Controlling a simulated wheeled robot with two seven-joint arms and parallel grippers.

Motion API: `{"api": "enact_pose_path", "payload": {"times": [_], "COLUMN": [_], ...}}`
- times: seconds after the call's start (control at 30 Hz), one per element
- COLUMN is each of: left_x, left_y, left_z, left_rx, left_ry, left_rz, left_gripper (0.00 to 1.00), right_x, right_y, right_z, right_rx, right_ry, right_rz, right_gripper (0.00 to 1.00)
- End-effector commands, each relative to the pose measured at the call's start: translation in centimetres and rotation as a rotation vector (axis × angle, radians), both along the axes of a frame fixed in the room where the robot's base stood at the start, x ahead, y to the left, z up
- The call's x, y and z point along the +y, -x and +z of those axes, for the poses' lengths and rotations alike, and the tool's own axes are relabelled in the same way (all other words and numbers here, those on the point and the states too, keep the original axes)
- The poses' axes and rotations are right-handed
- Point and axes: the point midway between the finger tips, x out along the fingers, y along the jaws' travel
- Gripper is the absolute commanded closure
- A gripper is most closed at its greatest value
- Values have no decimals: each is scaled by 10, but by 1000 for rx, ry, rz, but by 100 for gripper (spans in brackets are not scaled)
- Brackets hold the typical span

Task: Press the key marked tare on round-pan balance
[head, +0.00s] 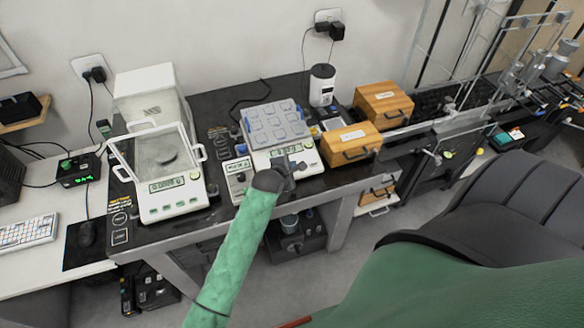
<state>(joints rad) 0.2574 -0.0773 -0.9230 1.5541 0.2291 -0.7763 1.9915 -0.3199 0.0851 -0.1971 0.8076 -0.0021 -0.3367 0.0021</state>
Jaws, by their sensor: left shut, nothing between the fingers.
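A white balance (172,207) with a clear draft shield stands at the left of the dark bench; a round grey pan (166,157) shows inside it. Its lit display (167,184) and a row of small keys are on its front; the key markings are too small to read. A second balance (307,161) stands to its right, its pan hidden under a grey tray. My left gripper (291,168), at the end of the green-sleeved arm, is shut and empty. In the picture it overlaps the second balance's front; I cannot tell whether it touches. My right gripper is not in view.
The grey tray (272,124) has several square wells. Two wooden boxes (350,143) and a white canister (322,85) stand to the right. A small device (238,176) with a display sits between the balances.

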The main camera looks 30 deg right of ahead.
Motion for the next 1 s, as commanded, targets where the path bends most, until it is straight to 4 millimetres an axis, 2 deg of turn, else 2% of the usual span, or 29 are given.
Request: {"api": "enact_pose_path", "payload": {"times": [0.03, 0.3, 1.0], "left_x": [0, 2, 2], "left_y": [2, 8, 8], "left_z": [8, 27, 27], "left_rx": [1, 1, 0], "left_ry": [1, 0, 0], "left_rz": [1, 0, 0], "left_gripper": [100, 100, 100], "right_x": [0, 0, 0], "right_y": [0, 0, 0], "right_z": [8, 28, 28], "right_rx": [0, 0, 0], "right_ry": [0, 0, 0], "right_rz": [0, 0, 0], "right_gripper": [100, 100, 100]}}
